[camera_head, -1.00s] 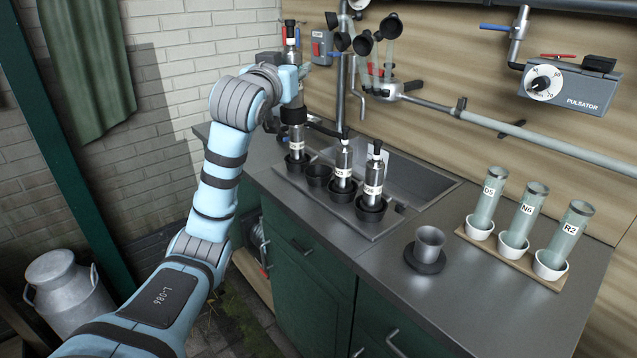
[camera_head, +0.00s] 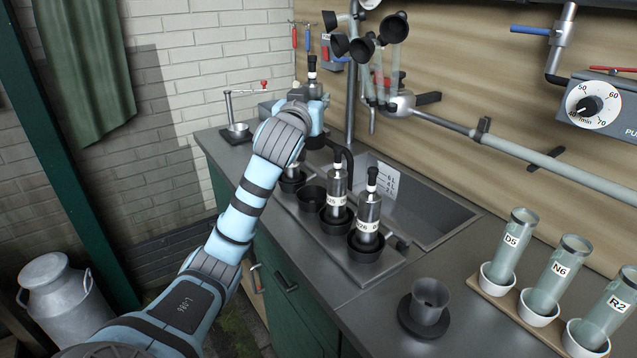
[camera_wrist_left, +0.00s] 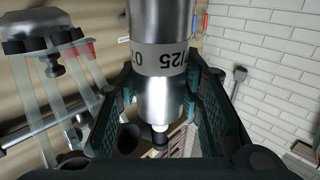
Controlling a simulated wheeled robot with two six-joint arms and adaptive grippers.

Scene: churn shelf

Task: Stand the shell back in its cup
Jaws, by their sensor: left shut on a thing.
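My left gripper (camera_head: 314,112) is shut on a metal shell (camera_head: 312,77) with a black top, held roughly upright above the rack's far end. In the left wrist view the gripper (camera_wrist_left: 160,95) clasps the shell (camera_wrist_left: 165,95), whose label ends in "25". In the head view the gripper hides most of its body. The rack (camera_head: 345,272) holds a row of black cups. One cup (camera_head: 312,198) is empty. Shells stand in the others: the far one (camera_head: 293,170) partly hidden by my arm, the middle one (camera_head: 337,183) and the near one (camera_head: 369,212). My right gripper is not in view.
A sink (camera_head: 425,210) lies behind the rack. A grey cup (camera_head: 429,300) on a dark base and a wooden holder (camera_head: 495,292) with labelled glass tubes stand to the right. Bare counter shows at front right.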

